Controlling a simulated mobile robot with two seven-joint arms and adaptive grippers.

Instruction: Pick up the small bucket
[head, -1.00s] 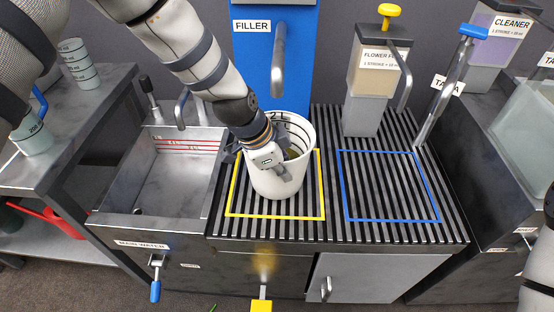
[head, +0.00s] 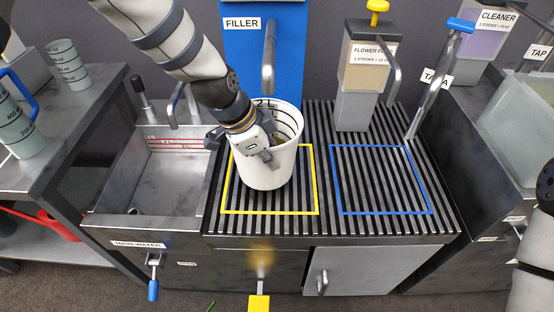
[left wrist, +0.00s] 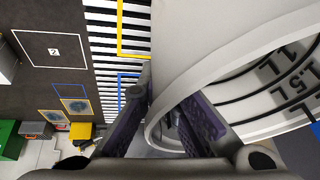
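The small bucket (head: 270,168) is white, with black level marks inside. It is upright over the yellow-outlined part of the slatted grate, below the filler spout. I cannot tell whether its base still touches the slats. My left gripper (head: 268,150) is at its near left rim, pointing down. In the left wrist view the bucket (left wrist: 225,75) fills the right side, with its wall between my two fingers (left wrist: 168,105). One finger is inside and one outside, with their tips drawn in on the wall. My right gripper is out of view; only part of that arm shows.
The filler spout (head: 268,60) hangs just behind the bucket. A metal sink (head: 172,180) lies to the left. The flower food dispenser (head: 362,85) and tap (head: 435,90) stand to the right. The blue-outlined area (head: 380,180) is empty. Measuring cups (head: 68,65) stand far left.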

